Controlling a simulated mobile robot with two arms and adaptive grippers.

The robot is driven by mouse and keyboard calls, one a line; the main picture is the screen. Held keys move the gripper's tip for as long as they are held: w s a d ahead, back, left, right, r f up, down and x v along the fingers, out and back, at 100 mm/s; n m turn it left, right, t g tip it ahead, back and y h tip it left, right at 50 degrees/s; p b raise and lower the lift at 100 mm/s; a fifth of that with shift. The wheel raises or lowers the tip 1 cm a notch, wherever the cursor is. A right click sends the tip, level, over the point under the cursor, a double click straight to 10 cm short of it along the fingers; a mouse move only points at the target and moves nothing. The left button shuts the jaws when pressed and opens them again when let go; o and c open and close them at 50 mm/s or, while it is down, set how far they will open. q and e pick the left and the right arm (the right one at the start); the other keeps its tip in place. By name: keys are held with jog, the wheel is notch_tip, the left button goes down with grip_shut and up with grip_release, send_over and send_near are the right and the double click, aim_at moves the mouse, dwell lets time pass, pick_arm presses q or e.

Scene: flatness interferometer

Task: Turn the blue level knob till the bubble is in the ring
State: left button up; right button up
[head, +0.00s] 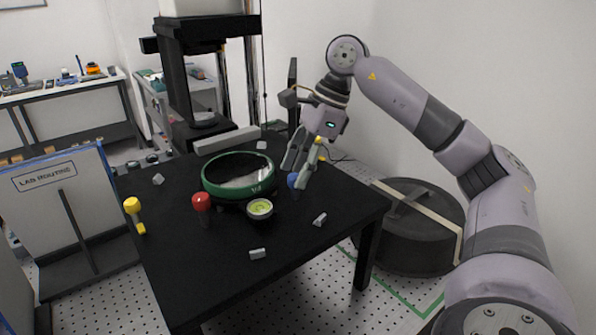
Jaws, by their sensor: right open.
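The blue level knob (292,181) stands at the right side of the black table, partly hidden behind my right gripper. My right gripper (296,173) points down at the blue knob, with its fingers apart. I cannot tell whether the fingers touch the knob. The round bubble level (260,208), with a yellow-green face, sits in front of the green-rimmed dish (211,186). The bubble and its ring are too small to place exactly. My left gripper is not in view.
Small grey blocks (257,253) lie about. A dark column instrument (180,75) rises behind. A large dark drum (410,235) stands at right. The table's front is mostly clear.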

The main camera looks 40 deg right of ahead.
jog(key=shift+w+a+f, duration=0.15)
jog(key=shift+f, duration=0.25)
jog(key=shift+c, duration=0.3)
grip_shut()
